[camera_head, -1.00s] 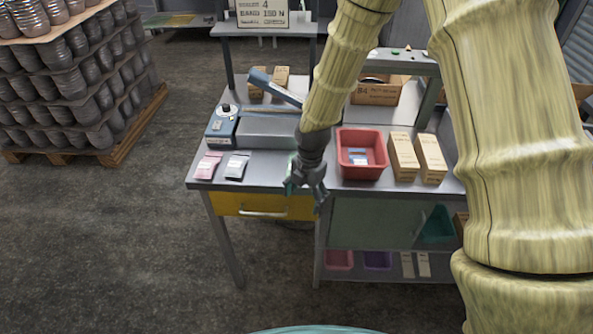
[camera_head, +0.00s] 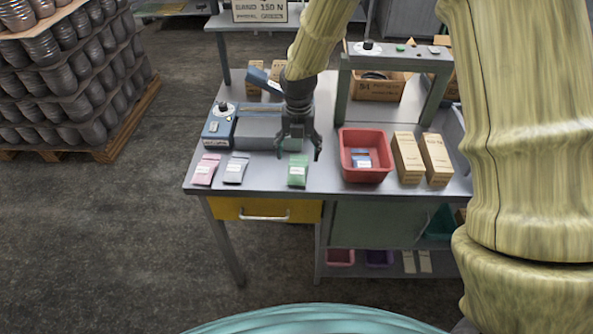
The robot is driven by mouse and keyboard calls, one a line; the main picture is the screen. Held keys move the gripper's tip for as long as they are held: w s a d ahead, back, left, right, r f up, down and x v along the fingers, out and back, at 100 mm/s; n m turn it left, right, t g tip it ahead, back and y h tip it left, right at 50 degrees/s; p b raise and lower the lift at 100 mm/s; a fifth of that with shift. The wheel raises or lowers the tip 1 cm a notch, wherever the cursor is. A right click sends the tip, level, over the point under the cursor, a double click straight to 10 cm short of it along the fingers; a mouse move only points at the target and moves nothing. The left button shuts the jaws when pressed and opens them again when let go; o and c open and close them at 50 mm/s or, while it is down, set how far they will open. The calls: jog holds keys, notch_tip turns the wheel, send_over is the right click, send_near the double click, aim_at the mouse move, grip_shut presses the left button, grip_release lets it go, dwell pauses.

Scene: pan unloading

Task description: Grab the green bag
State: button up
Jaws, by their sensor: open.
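The green bag (camera_head: 298,172) lies flat on the grey workbench, with a white label on it. The bag is mostly visible.
A red bin (camera_head: 365,172) with a blue-and-white packet stands right of the green bag. Two tan boxes (camera_head: 408,158) stand further right. A blue device with a grey plate (camera_head: 219,126) sits behind the bags. A grey frame (camera_head: 344,100) rises at the back right.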

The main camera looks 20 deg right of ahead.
aim_at(297, 170)
notch_tip(297, 170, down, 3)
jog(key=shift+w+r, duration=0.15)
jog(key=shift+r, duration=0.05)
jog(key=shift+f+p, duration=0.65)
jog(key=shift+p, duration=0.15)
jog(key=shift+a+f+p, duration=0.15)
jog(key=shift+f+p, duration=0.8)
jog(key=shift+f, duration=1.2)
jog(key=c, duration=1.2)
